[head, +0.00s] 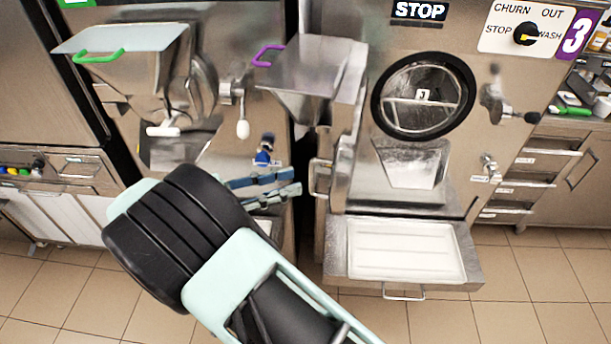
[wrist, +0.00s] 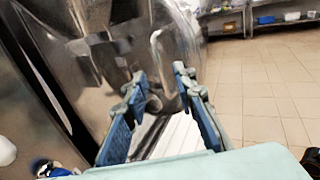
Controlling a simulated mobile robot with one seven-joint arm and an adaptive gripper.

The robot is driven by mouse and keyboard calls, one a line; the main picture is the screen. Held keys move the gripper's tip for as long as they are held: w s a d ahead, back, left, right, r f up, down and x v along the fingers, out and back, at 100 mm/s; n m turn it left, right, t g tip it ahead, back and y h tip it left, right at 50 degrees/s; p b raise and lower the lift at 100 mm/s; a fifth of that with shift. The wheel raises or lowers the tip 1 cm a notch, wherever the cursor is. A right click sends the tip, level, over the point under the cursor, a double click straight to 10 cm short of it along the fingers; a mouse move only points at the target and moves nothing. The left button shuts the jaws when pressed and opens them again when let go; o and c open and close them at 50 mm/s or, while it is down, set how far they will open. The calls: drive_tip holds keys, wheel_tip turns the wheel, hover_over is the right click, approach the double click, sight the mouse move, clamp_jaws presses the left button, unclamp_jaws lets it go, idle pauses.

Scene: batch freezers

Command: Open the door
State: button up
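The right machine's steel front carries a door with a round, black-rimmed window (head: 423,95), which looks closed. A lever with a dark knob (head: 522,117) sits to the right of the window. A bent metal handle (head: 318,178) is at the lower left of this machine's front. A similar curved handle shows beyond my fingers in the wrist view (wrist: 157,48). My gripper (head: 268,186) is to the left of that handle, in front of the gap between the machines. In the wrist view my gripper (wrist: 163,98) has its blue-padded fingers apart, with nothing held between them.
A pull-out shelf with a white tray (head: 405,252) juts from the right machine. A steel hopper with a purple handle (head: 268,55) projects above my gripper. The left machine (head: 190,85) has a white-knobbed lever. Tiled floor (head: 530,290) is clear at lower right.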

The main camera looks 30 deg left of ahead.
drive_tip(key=v, duration=0.6)
drive_tip(key=shift+d, duration=0.15)
idle(0.3)
